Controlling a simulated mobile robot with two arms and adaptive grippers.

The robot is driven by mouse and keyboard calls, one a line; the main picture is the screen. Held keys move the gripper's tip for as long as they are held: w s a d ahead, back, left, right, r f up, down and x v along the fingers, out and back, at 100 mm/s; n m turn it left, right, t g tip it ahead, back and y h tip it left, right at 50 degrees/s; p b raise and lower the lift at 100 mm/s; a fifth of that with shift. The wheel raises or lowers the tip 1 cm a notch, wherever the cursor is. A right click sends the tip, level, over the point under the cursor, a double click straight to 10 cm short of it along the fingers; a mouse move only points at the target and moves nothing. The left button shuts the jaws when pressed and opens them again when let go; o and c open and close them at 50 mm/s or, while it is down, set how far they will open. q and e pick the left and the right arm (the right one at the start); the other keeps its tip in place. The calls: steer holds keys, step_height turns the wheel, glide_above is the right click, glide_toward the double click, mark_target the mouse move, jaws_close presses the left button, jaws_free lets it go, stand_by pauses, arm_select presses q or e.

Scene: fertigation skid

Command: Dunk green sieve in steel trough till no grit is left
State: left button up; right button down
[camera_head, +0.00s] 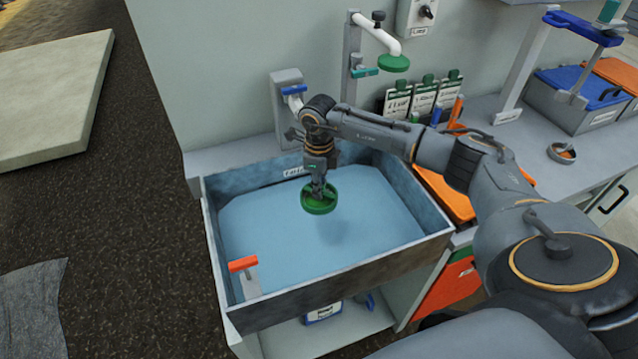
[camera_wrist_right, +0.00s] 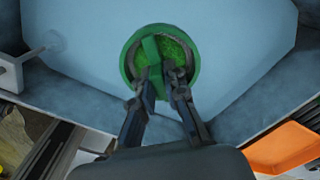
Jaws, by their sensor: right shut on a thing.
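The green sieve (camera_head: 319,205) is a round ring with a bar across it. My right gripper (camera_head: 318,186) is shut on that bar and holds the sieve level inside the steel trough (camera_head: 345,293), over the blue water (camera_head: 275,235). I cannot tell whether the sieve touches the water. In the right wrist view the sieve (camera_wrist_right: 160,60) shows a green mesh floor, and the gripper fingers (camera_wrist_right: 162,85) close on its bar. Dark patches lie along its inner edge; I cannot tell whether they are grit or shadow. My left gripper is out of view.
An orange-handled fitting (camera_head: 243,265) stands at the trough's front left corner. A white spout with a green head (camera_head: 393,63) hangs behind. An orange tray (camera_head: 447,197) lies right of the trough. A small bowl (camera_head: 562,152) and lidded boxes (camera_head: 575,97) stand farther right.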

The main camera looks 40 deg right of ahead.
mark_target(319, 201)
steer(key=shift+f+b, duration=0.35)
steer(key=shift+f, duration=0.35)
step_height(319, 201, down, 4)
steer(key=b, duration=0.3)
steer(key=shift+f, duration=0.1)
steer(key=shift+f+b, duration=3.2)
steer(key=shift+f, duration=0.85)
steer(key=shift+r+p, duration=3.6)
steer(key=shift+r, duration=1.6)
steer(key=shift+r+p, duration=2.6)
steer(key=shift+r, duration=1.5)
